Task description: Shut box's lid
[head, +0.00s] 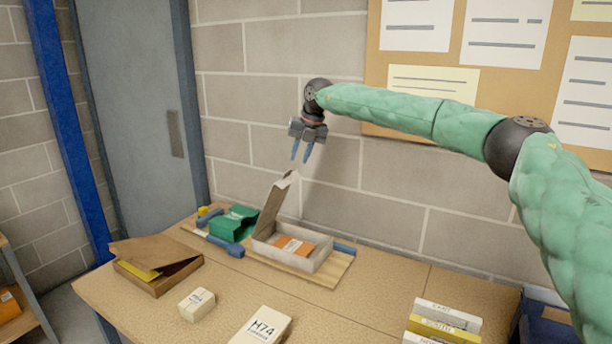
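A light grey box (316,260) stands on a wooden board at the back of the table, with its lid (272,207) raised steeply on the left side. An orange item (295,245) lies inside it. My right gripper (301,154) hangs in the air above and slightly right of the raised lid, pointing down. Its two blue fingers are apart with nothing between them. A brown box (158,286) at the front left has its lid (150,252) tilted partly open, and a yellow item shows inside. My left gripper is not in view.
A green packet (235,222) and a blue-handled tool (226,246) lie left of the grey box. A small cream box (197,304), an H74 box (262,328) and stacked labelled boxes (442,322) stand nearer. The brick wall and notice board (375,60) rise close behind.

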